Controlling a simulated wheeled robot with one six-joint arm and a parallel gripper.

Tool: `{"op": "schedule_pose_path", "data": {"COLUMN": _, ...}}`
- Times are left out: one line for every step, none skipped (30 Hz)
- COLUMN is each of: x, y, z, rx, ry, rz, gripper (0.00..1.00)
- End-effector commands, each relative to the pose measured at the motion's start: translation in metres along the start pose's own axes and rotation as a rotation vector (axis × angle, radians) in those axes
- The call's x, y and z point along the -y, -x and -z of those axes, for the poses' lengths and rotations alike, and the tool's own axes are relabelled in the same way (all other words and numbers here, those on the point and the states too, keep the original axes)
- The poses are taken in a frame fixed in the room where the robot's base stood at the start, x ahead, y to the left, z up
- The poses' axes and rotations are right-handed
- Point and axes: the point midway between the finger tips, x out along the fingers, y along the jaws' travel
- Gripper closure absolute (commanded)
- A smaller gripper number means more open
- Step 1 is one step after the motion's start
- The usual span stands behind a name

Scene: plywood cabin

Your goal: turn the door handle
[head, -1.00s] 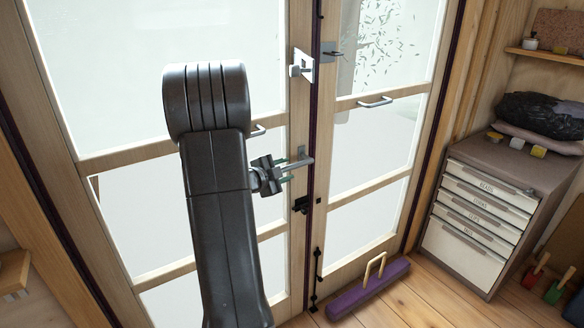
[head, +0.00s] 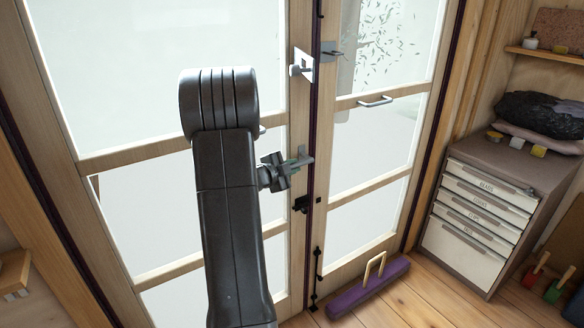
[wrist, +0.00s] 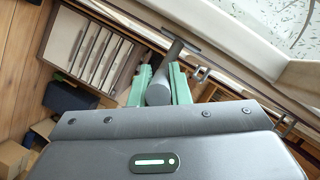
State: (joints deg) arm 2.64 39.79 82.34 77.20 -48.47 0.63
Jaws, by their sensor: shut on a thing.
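The grey lever door handle (head: 306,161) sits on the edge stile of the left glazed door (head: 298,120). It lies roughly level in the head view. My gripper (head: 297,163) is at the handle, its fingers shut on the lever. In the wrist view the rounded grey end of the handle (wrist: 159,88) lies between the two green fingers (wrist: 159,86), with its shaft running up beyond them. The gripper body hides part of the lever in the head view.
A purple block with a wooden handle (head: 368,288) lies on the floor by the right door. A drawer cabinet (head: 480,215) stands at right, with open floor in front.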

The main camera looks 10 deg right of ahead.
Motion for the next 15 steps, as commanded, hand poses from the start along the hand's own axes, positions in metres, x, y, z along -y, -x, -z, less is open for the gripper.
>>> {"op": "schedule_pose_path", "data": {"x": -0.001, "y": 0.000, "z": 0.000, "rx": -0.001, "ry": 0.000, "rz": 0.000, "gripper": 1.00}}
{"op": "schedule_pose_path", "data": {"x": -0.001, "y": 0.000, "z": 0.000, "rx": -0.001, "ry": 0.000, "rz": 0.000, "gripper": 1.00}}
{"op": "schedule_pose_path", "data": {"x": -0.002, "y": 0.000, "z": -0.001, "rx": -0.003, "ry": 0.001, "rz": 0.002, "gripper": 1.00}}
{"op": "schedule_pose_path", "data": {"x": -0.002, "y": 0.000, "z": -0.001, "rx": -0.004, "ry": 0.002, "rz": 0.004, "gripper": 1.00}}
{"op": "schedule_pose_path", "data": {"x": -0.003, "y": 0.000, "z": -0.001, "rx": -0.006, "ry": 0.003, "rz": 0.006, "gripper": 1.00}}
{"op": "schedule_pose_path", "data": {"x": -0.004, "y": -0.001, "z": -0.002, "rx": -0.009, "ry": 0.005, "rz": 0.011, "gripper": 1.00}}
{"op": "schedule_pose_path", "data": {"x": -0.005, "y": -0.001, "z": -0.002, "rx": -0.012, "ry": 0.006, "rz": 0.015, "gripper": 1.00}}
{"op": "schedule_pose_path", "data": {"x": -0.005, "y": -0.001, "z": -0.003, "rx": -0.016, "ry": 0.009, "rz": 0.020, "gripper": 1.00}}
{"op": "schedule_pose_path", "data": {"x": -0.007, "y": -0.001, "z": -0.004, "rx": -0.021, "ry": 0.013, "rz": 0.029, "gripper": 1.00}}
{"op": "schedule_pose_path", "data": {"x": -0.008, "y": -0.002, "z": -0.005, "rx": -0.027, "ry": 0.015, "rz": 0.036, "gripper": 1.00}}
{"op": "schedule_pose_path", "data": {"x": -0.009, "y": -0.002, "z": -0.005, "rx": -0.033, "ry": 0.018, "rz": 0.043, "gripper": 1.00}}
{"op": "schedule_pose_path", "data": {"x": -0.011, "y": -0.003, "z": -0.006, "rx": -0.042, "ry": 0.023, "rz": 0.056, "gripper": 1.00}}
{"op": "schedule_pose_path", "data": {"x": -0.012, "y": -0.003, "z": -0.007, "rx": -0.048, "ry": 0.028, "rz": 0.066, "gripper": 1.00}}
{"op": "schedule_pose_path", "data": {"x": -0.013, "y": -0.003, "z": -0.008, "rx": -0.056, "ry": 0.031, "rz": 0.076, "gripper": 1.00}}
{"op": "schedule_pose_path", "data": {"x": -0.015, "y": -0.004, "z": -0.009, "rx": -0.067, "ry": 0.038, "rz": 0.092, "gripper": 1.00}}
